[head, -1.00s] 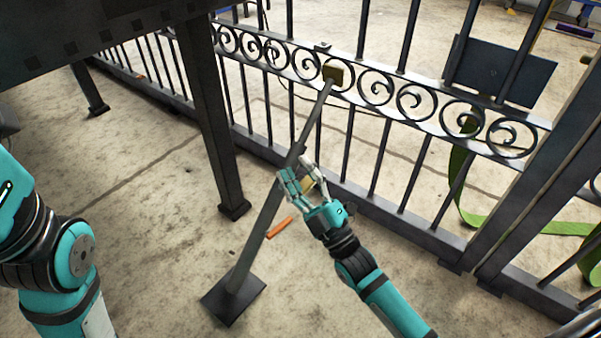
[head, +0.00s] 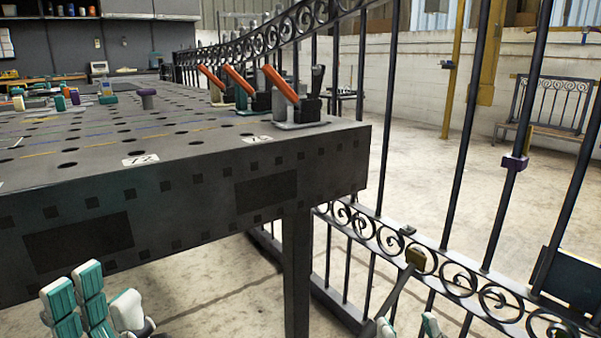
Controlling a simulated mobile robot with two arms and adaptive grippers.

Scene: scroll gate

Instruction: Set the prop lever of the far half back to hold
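The scroll gate (head: 460,274) runs along the right side, with black bars and a band of scrolls. My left gripper (head: 103,302) is at the lower left in front of the table, fingers up, open and empty.
A dark perforated table (head: 150,190) fills the left, its leg (head: 297,275) near the gate. A bench (head: 545,120) stands at the back right. Open floor (head: 420,160) lies beyond the gate.

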